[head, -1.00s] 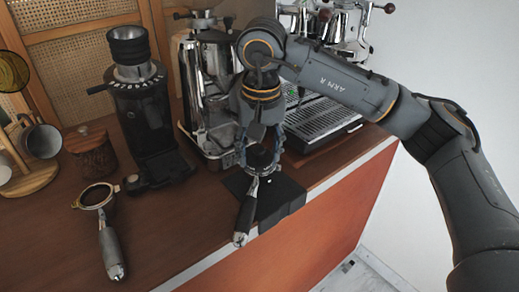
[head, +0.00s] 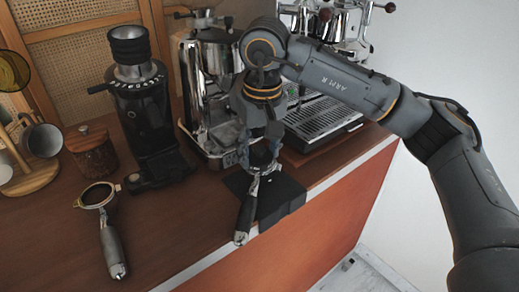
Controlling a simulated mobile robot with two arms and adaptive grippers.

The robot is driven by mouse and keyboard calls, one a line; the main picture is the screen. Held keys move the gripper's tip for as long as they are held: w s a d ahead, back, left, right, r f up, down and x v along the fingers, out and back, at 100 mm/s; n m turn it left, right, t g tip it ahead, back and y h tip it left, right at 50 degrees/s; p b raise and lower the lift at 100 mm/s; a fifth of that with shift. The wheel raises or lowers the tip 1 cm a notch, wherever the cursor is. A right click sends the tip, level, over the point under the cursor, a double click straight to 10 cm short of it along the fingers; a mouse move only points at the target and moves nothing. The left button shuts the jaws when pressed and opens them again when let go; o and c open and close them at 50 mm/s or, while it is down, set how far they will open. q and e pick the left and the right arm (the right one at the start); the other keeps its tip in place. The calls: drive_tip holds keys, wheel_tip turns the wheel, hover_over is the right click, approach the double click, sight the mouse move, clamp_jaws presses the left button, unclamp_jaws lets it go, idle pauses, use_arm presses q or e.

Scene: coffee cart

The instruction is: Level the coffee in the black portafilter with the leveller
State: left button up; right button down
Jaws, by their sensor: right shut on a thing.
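The black portafilter (head: 246,212) rests on a black stand at the counter's front edge, its dark handle pointing toward me. My right gripper (head: 262,158) points down right over its basket. It is shut on a small dark thing, which I take to be the leveller; the fingers mostly hide it. The coffee in this basket is hidden, and I cannot tell whether the leveller touches it. My left gripper is not in view.
A second portafilter (head: 111,248) with dark coffee in its basket lies on the counter at left. Behind it stand a black grinder (head: 146,118), a lidded wooden jar (head: 92,157) and a cup rack. A chrome espresso machine (head: 202,95) is close behind my gripper.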

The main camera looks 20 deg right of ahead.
drive_tip(key=shift+w+r, duration=0.1)
drive_tip(key=shift+r+p, duration=0.25)
drive_tip(key=shift+p, duration=0.1)
drive_tip(key=shift+r+p, duration=0.55)
drive_tip(key=shift+r, duration=0.6)
drive_tip(key=shift+r+p, duration=0.7)
wheel_tip(320, 180, up, 4)
drive_tip(key=p, duration=0.2)
drive_tip(key=shift+f+p, duration=0.15)
drive_tip(key=shift+p, duration=0.2)
